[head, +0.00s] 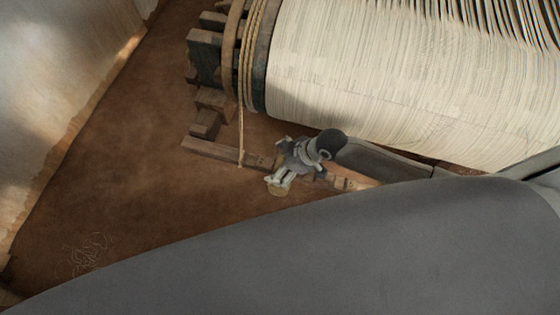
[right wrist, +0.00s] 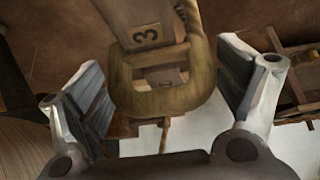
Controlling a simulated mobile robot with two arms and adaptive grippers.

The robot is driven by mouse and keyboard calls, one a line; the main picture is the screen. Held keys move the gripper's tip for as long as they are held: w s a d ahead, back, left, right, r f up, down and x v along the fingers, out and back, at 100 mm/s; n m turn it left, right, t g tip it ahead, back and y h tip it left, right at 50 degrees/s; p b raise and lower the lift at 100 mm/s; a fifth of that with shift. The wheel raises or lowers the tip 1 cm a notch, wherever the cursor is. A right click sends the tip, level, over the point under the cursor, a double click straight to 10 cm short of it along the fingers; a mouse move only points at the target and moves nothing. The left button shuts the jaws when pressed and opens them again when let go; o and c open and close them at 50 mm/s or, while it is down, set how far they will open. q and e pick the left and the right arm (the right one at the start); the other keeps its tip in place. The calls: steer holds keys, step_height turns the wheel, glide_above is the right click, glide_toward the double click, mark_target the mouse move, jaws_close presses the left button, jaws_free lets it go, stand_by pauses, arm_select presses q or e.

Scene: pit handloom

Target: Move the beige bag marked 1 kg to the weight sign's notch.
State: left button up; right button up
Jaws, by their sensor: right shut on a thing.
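My right gripper (head: 279,181) is low beside the notched wooden bar (head: 221,152). It is shut on the beige bag (head: 277,190), whose small tan edge shows below the fingertips in the head view. In the right wrist view a tan loop-shaped part (right wrist: 165,101) lies between the fingers of the gripper (right wrist: 168,95). The 1 kg mark and the weight sign are not readable. My left gripper is out of view.
The large warp beam (head: 390,85) with pale threads fills the upper right. Cords (head: 241,110) hang from its end down to the bar. Pale cloth (head: 50,90) is at the left. Bare brown floor (head: 150,180) lies between, with loose thread scraps (head: 90,252).

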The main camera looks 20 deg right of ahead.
steer(key=o, duration=1.9)
steer(key=shift+c, duration=0.2)
steer(key=shift+s+f, duration=0.15)
steer(key=shift+v, duration=3.85)
